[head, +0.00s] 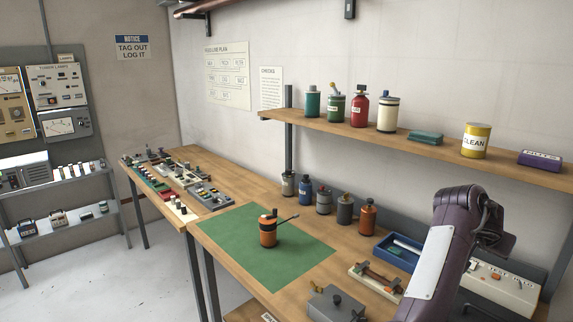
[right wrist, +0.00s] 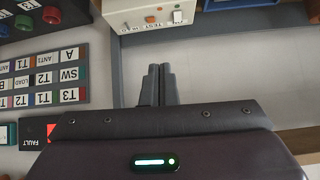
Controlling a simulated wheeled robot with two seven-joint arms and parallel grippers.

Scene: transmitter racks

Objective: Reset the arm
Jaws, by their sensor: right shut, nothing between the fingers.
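My right arm (head: 433,255), purple with a pale plate, rises from the lower right of the head view in front of the workbench. Its fingers cannot be made out there. In the right wrist view my right gripper (right wrist: 157,86) shows two dark fingers close together, shut and empty. Beyond them are a grey surface and a white switch box (right wrist: 155,15). My left gripper is in neither view.
An orange canister (head: 268,232) with a handle stands on the green mat (head: 225,240). A shelf (head: 400,140) with several containers runs above the bench.

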